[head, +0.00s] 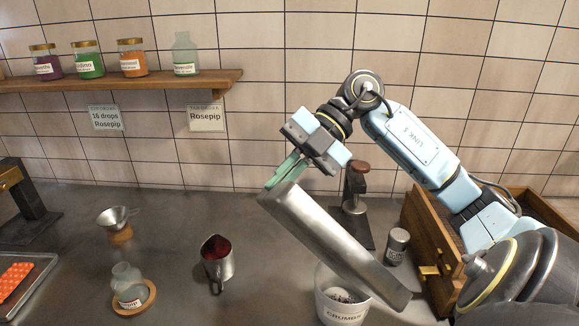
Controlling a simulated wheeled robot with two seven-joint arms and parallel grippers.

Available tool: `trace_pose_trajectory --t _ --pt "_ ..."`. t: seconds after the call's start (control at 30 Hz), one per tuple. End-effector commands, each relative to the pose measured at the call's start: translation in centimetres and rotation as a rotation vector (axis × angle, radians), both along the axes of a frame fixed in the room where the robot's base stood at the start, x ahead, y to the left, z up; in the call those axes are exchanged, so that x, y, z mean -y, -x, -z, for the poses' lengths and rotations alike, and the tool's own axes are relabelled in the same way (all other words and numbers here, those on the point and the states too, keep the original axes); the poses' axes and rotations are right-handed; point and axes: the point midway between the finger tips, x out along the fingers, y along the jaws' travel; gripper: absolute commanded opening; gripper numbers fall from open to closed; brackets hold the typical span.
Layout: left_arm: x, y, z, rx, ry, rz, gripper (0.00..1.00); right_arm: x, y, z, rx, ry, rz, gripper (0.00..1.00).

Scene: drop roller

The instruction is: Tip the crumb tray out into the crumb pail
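My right gripper (285,172) is shut on the upper end of a long metal crumb tray (330,240). The tray is steeply tilted, its far end sloping down to the right above the crumb pail. The crumb pail (343,312) is a white tub labelled "CRUMBS" on the counter at the bottom of the view. Dark crumbs (345,295) show inside it. The tray covers part of the pail's rim, and I cannot see the tray's inside. My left gripper is not in view.
A metal jug (217,262) with red contents stands left of the pail. A small bottle (127,285) stands on a wooden coaster, with a funnel (118,220) behind. A shaker (397,246), a press (355,195) and a wooden drawer box (430,235) are at right. A shelf (130,80) holds jars.

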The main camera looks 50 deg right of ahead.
Motion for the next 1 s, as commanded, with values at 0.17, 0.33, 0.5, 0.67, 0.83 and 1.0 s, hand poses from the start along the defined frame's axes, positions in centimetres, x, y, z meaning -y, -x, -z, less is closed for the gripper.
trace_pose_trajectory --t 0.17,0.33,0.5,0.67,0.83,1.0 --pt "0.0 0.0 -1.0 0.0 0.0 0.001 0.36 -1.8 -0.1 1.2 -0.007 0.088 -0.003 0.0" --pt "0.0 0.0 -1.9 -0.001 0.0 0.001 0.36 -3.3 -0.2 2.5 -0.014 0.172 -0.003 0.0" --pt "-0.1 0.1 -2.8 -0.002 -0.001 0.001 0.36 -4.9 -0.4 3.8 -0.02 0.253 -0.004 0.0" --pt "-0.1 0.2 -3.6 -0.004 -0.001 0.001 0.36 -6.4 -0.5 4.9 -0.023 0.33 -0.003 0.0" --pt "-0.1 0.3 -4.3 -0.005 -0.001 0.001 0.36 -8.0 -0.6 6.3 -0.032 0.413 -0.003 0.0" --pt "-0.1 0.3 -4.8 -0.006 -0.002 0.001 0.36 -9.6 -0.7 7.8 -0.039 0.494 -0.004 0.0"
